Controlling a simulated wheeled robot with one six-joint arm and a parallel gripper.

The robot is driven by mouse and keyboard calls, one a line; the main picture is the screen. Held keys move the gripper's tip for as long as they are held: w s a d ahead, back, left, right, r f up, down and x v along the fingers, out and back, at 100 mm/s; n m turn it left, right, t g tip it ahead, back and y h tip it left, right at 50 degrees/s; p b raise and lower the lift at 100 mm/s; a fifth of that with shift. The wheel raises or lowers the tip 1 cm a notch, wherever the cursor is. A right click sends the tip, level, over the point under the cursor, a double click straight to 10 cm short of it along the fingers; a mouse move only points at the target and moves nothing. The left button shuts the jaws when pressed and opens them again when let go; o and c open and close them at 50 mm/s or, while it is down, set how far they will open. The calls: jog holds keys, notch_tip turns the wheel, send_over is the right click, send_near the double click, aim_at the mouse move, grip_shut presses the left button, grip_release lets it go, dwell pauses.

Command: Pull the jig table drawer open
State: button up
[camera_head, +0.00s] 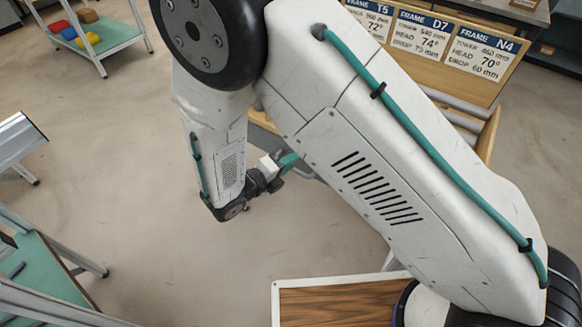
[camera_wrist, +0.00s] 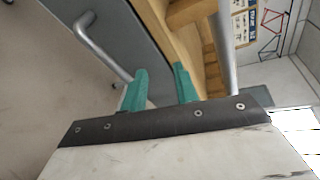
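My gripper (camera_wrist: 159,86) has two teal fingers standing apart with a gap between them. A grey bar handle (camera_wrist: 104,48) is on a grey front panel (camera_wrist: 140,12) of the jig table, in the wrist view. The handle's lower end is close to the left finger; I cannot tell whether they touch. The right finger is in front of the panel's wooden edge (camera_wrist: 166,32). In the head view my gripper (camera_head: 288,162) is small beside my arm, which hides the handle and most of the table. How far the drawer is out cannot be told.
A wooden board with label cards (camera_head: 425,38) and grey tubes (camera_head: 464,104) are at upper right. A teal-topped trolley with coloured blocks (camera_head: 92,35) stands at upper left. A wooden-topped table (camera_head: 340,305) is at the bottom. Floor left of my gripper is clear.

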jog(key=s+a+f+n+t+y, duration=0.1)
jog(key=a+f+n+t+y, duration=0.1)
jog(key=a+f+n, duration=0.3)
jog(key=x, duration=0.5)
jog(key=s+d+x, duration=0.1)
jog(key=x, duration=0.2)
jog(key=shift+w+d+f, duration=0.15)
jog(key=shift+w+f, duration=0.05)
jog(key=shift+f, duration=0.1)
grip_shut()
